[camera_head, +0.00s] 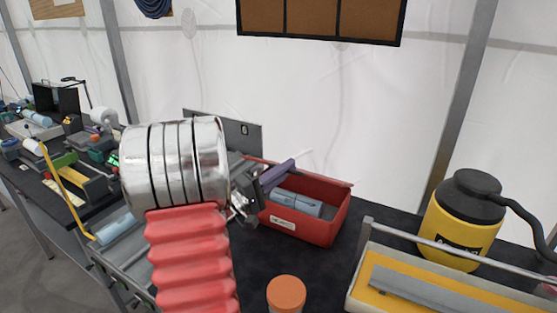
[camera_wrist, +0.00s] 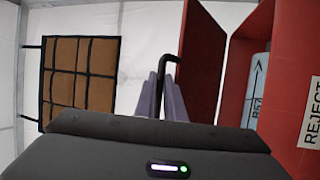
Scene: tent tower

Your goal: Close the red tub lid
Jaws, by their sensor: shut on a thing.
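The red tub (camera_head: 331,229) stands on the dark table top in the head view, with light blue cylinders (camera_head: 297,204) inside. In the wrist view the tub (camera_wrist: 239,70) is at the right, open, with a REJECT label and a blue cylinder in it. The red lid (camera_wrist: 203,55) is raised at an angle to the tub. A black handle (camera_wrist: 171,60) joins the lid and reaches between the purple fingers of my gripper (camera_wrist: 167,95), which is shut on it. In the head view my gripper (camera_head: 278,175) is above the tub's left part; my arm hides the area left of it.
An orange-capped container (camera_head: 286,292) stands in front of the tub. A yellow canister with a black top (camera_head: 460,225) and a yellow-lined tray with a rail (camera_head: 440,285) are at the right. A grey panel (camera_head: 238,134) stands behind. Dark table top shows between tub and tray.

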